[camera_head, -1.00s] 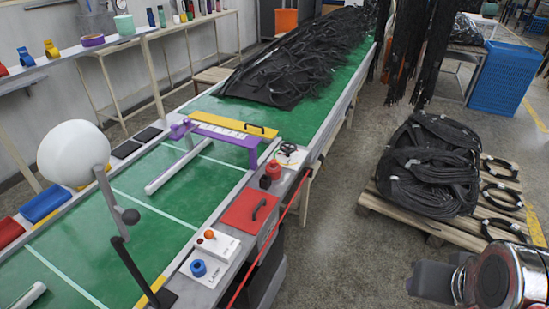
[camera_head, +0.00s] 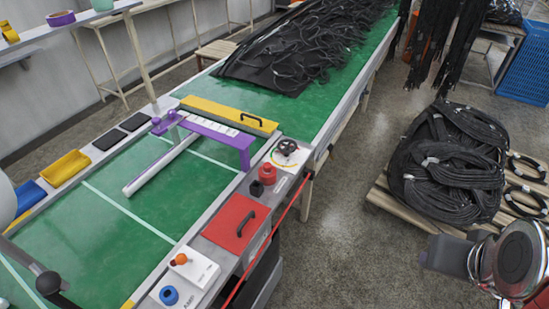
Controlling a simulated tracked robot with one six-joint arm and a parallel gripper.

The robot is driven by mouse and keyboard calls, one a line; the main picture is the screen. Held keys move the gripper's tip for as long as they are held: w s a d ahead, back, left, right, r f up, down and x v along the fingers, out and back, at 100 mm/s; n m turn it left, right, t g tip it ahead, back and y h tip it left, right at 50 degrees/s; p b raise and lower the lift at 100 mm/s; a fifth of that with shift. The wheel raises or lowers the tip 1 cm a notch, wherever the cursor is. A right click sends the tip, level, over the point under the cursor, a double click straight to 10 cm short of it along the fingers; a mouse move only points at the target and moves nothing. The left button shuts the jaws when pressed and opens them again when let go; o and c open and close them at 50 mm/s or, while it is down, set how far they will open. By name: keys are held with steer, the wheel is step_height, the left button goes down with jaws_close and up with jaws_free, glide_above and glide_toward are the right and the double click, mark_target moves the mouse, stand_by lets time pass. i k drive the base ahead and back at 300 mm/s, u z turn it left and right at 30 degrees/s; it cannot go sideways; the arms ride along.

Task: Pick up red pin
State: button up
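A small red cylinder with a round top (camera_head: 267,174) stands on the grey side ledge of the green table, beside a black handwheel (camera_head: 287,147). It may be the red pin, but I cannot tell for sure. A black knob (camera_head: 256,189) sits just in front of it. A flat red plate with a black handle (camera_head: 229,222) lies nearer on the same ledge. Part of my arm (camera_head: 508,260) shows at the lower right, well apart from the ledge. I see no gripper fingers.
White boxes with an orange knob (camera_head: 180,259) and a blue knob (camera_head: 168,295) sit nearer on the ledge. A purple bracket (camera_head: 215,137) spans the green table. Black hoses (camera_head: 450,165) lie on a pallet at right. Bare floor (camera_head: 345,220) lies between.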

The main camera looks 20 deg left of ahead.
mark_target(266, 166)
steer(key=i, duration=2.4)
steer(key=u, duration=2.7)
